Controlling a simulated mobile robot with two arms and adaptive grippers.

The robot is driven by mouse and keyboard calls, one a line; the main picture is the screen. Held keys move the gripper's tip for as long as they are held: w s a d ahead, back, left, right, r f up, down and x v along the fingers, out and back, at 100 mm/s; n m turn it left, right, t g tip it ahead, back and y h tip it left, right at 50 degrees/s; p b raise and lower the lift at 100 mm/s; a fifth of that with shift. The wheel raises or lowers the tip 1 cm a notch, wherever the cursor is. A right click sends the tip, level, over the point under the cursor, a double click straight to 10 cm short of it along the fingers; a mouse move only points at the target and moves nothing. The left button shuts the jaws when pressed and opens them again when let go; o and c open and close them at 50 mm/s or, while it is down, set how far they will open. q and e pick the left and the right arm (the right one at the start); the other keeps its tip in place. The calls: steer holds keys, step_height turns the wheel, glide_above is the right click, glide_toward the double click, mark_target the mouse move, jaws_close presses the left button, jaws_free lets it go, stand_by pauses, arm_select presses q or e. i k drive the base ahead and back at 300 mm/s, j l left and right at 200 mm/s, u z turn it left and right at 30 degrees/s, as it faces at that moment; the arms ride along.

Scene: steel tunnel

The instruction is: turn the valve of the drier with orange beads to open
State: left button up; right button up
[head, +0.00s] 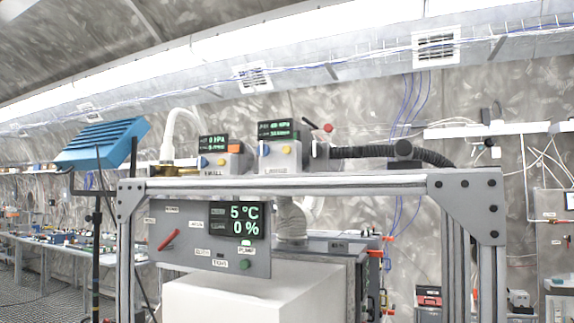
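No drier with orange beads can be made out in the head view. A grey control panel (188,259) hangs under the frame's top beam, with a red lever (169,239) tilted up to the right. Its display (237,220) reads 5 °C and 0 %. On the beam stand two gauge boxes, a left one (213,162) with an orange patch and a right one (280,155). Brass fittings (172,169) sit at the left box. Neither of my grippers is in view.
An aluminium frame (330,184) spans the foreground, with a white block (240,295) below. A black corrugated hose (385,153) runs along its top. A blue box on a stand (105,142) is at left. A long bench (62,248) stands behind at left.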

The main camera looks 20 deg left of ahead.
mark_target(202, 163)
steer(key=j+z, duration=1.2)
steer(key=k+j+z, duration=0.15)
steer(key=j+z, duration=0.15)
steer(key=z, duration=0.15)
steer(key=k+j+z, duration=0.2)
steer(key=z, duration=0.2)
steer(key=j, duration=0.1)
